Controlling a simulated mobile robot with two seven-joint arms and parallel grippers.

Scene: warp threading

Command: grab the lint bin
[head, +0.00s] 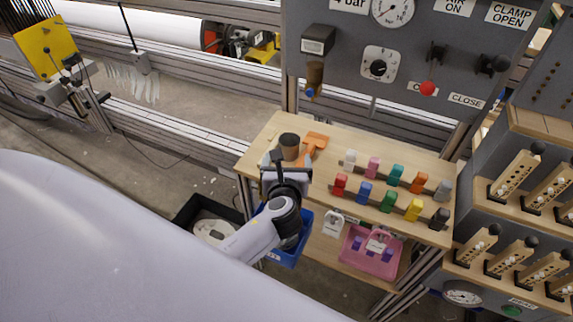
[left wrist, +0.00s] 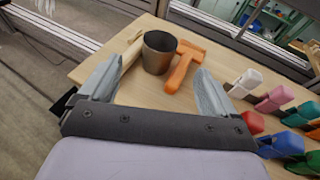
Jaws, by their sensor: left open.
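A dark brown round cup-like bin (head: 289,146), which I take for the lint bin, stands upright on the wooden bench. It also shows in the left wrist view (left wrist: 158,55), with its open top up. My left gripper (head: 286,168) is just in front of it over the bench. In the left wrist view its two grey fingers (left wrist: 159,66) are spread wide, with the bin beyond and between their tips. Nothing is held, and I see no contact with the bin. My right gripper is not in view.
An orange tool (head: 313,143) lies right beside the bin, and a pale wooden piece (left wrist: 131,53) lies on its left. Several coloured clips (head: 388,200) stand in rows to the right. A blue bin (head: 290,250) and a pink basket (head: 372,262) sit lower down.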

